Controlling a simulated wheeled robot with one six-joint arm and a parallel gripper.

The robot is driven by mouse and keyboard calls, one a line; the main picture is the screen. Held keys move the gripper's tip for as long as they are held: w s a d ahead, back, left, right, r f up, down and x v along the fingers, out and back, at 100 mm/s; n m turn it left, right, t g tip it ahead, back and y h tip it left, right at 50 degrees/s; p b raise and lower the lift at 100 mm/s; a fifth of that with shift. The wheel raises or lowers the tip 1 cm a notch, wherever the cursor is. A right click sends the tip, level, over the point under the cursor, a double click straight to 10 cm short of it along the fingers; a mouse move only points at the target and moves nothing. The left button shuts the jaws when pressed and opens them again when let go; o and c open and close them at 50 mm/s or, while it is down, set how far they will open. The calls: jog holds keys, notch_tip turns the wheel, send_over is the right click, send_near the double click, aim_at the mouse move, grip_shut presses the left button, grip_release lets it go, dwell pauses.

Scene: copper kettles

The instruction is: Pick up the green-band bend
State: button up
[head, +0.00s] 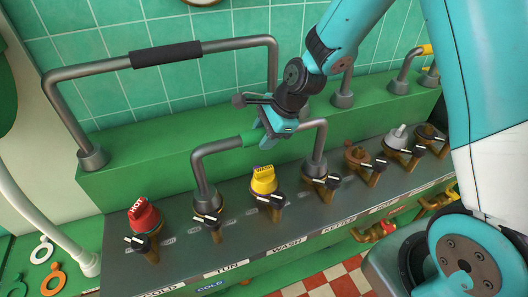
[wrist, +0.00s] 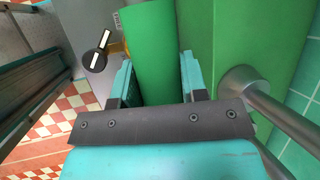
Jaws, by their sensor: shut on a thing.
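The green-band bend is a grey U-shaped pipe (head: 203,168) with a green band (head: 250,139) along its top bar. Its two legs come down to brass valve fittings on the grey counter, either side of the yellow cap; I cannot tell how deep they sit. My gripper (head: 275,125) comes down from above onto the bar at the right part of the band. In the wrist view the green band (wrist: 148,45) lies between the two teal fingers of my gripper (wrist: 157,78), which is shut on it. The gripper hides part of the bar.
A yellow cap (head: 263,180) stands between the bend's legs. A red cap (head: 143,216) is on the left. A larger black-band bend (head: 165,54) stands behind on the green ledge (head: 130,190). More valve fittings stand to the right. Rings (head: 42,250) hang at far left.

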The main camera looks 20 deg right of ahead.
jog(key=shift+r, duration=0.1)
notch_tip(320, 180, up, 20)
jog(key=b, duration=0.1)
dwell(0.5)
